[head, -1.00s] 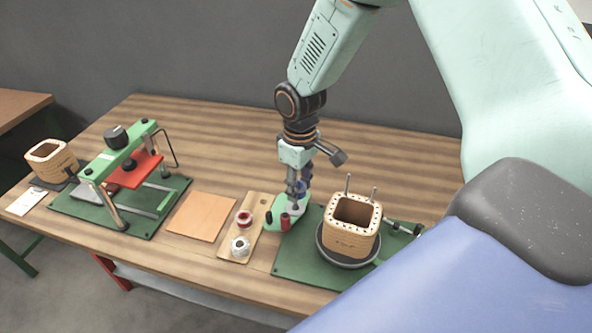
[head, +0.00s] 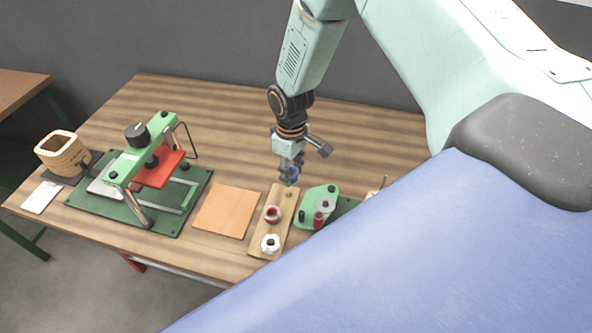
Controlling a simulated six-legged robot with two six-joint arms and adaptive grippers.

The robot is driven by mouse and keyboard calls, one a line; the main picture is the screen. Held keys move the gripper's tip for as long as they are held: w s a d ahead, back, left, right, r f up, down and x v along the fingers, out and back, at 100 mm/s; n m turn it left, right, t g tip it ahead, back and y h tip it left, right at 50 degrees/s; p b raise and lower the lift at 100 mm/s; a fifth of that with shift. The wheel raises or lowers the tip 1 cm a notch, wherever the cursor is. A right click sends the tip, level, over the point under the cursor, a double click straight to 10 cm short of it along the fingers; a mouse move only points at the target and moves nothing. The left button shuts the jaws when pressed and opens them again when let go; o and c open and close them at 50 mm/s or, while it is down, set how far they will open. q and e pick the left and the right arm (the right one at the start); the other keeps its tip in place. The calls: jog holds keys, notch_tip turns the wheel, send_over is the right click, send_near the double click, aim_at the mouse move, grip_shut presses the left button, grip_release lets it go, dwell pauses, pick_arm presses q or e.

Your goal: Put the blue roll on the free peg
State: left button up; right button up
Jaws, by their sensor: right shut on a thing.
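My right gripper (head: 291,180) points down and is shut on the blue roll (head: 293,176), mostly hidden between its fingers. It holds the roll over the far end of the wooden peg board (head: 283,222). A red roll (head: 272,213) sits at the middle of the board, and a white roll (head: 270,243) sits at its near end. The far end bears no roll; its peg is too small and too close behind the gripper to make out clearly. I cannot tell if the blue roll touches the board. My left gripper is not in view.
The green stand (head: 312,198) with a grey disc and a red spool (head: 318,220) is just right of the board. An orange mat (head: 228,211) and a green press (head: 140,168) lie left. My blue body hides the right.

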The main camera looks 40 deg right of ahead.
jog(key=f+b, duration=0.1)
jog(key=w+f+b, duration=0.1)
jog(key=f+b, duration=0.1)
jog(key=shift+d+f, duration=0.15)
jog(key=shift+f, duration=0.05)
jog(key=shift+s+f+b, duration=0.1)
jog(key=shift+f+b, duration=0.45)
jog(key=shift+f, duration=0.05)
jog(key=shift+s+f+b, duration=0.1)
jog(key=shift+f+b, duration=0.15)
jog(key=shift+b, duration=0.1)
jog(key=shift+w+f, duration=0.15)
jog(key=shift+w, duration=0.05)
jog(key=shift+w+f, duration=0.1)
jog(key=shift+s, duration=0.2)
jog(key=shift+a, duration=0.2)
